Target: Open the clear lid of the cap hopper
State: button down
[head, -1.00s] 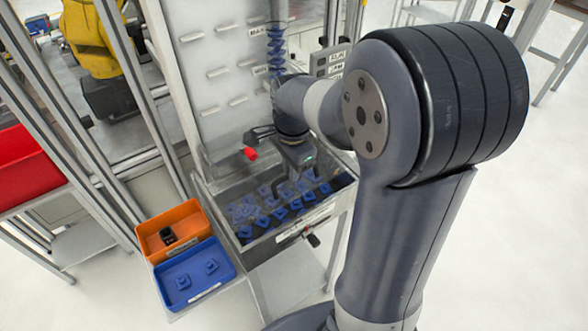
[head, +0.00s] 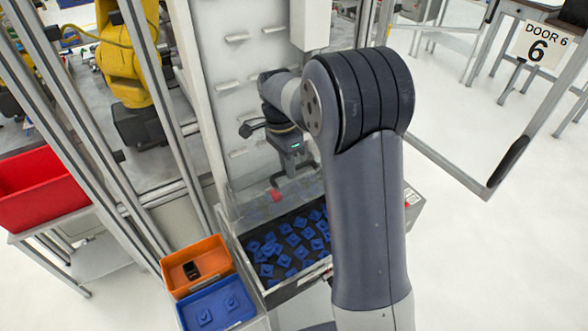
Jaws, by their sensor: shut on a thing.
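The cap hopper (head: 262,288) is a metal bin with a dark inside, holding many blue caps (head: 290,240). Its clear lid (head: 249,209) stands raised and tilted up at the back of the bin, and the front of the bin lies uncovered. My gripper (head: 291,177) is at the lid, above the back of the bin. Its jaws are shut on the lid, though the fingertips are small and the exact hold is hard to make out. A red knob (head: 276,195) shows just below and left of the gripper. My arm hides the bin's right side.
An orange bin (head: 197,250) with a black item and a blue bin (head: 216,305) with two blue caps stand left of the hopper. A pegged white panel (head: 240,80) rises behind. Metal posts and a yellow robot arm (head: 125,70) are at left. Open floor lies right.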

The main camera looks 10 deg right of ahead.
jog(key=shift+w+a+f+g+h, duration=0.15)
jog(key=shift+w+a+f+g, duration=0.1)
jog(key=shift+w+g, duration=0.25)
jog(key=shift+w+a+f+g+h, duration=0.15)
jog(key=shift+w+f+g, duration=0.1)
jog(key=shift+w+g, duration=0.25)
jog(key=shift+w, duration=0.1)
jog(key=c, duration=1.7)
grip_release()
jog(key=shift+w, duration=0.1)
jog(key=shift+o, duration=1.2)
jog(key=shift+r, duration=0.15)
jog(key=shift+r, duration=0.1)
notch_tip(320, 180, up, 10)
jog(key=b, duration=0.1)
jog(key=shift+b, duration=0.3)
jog(key=shift+c, duration=0.4)
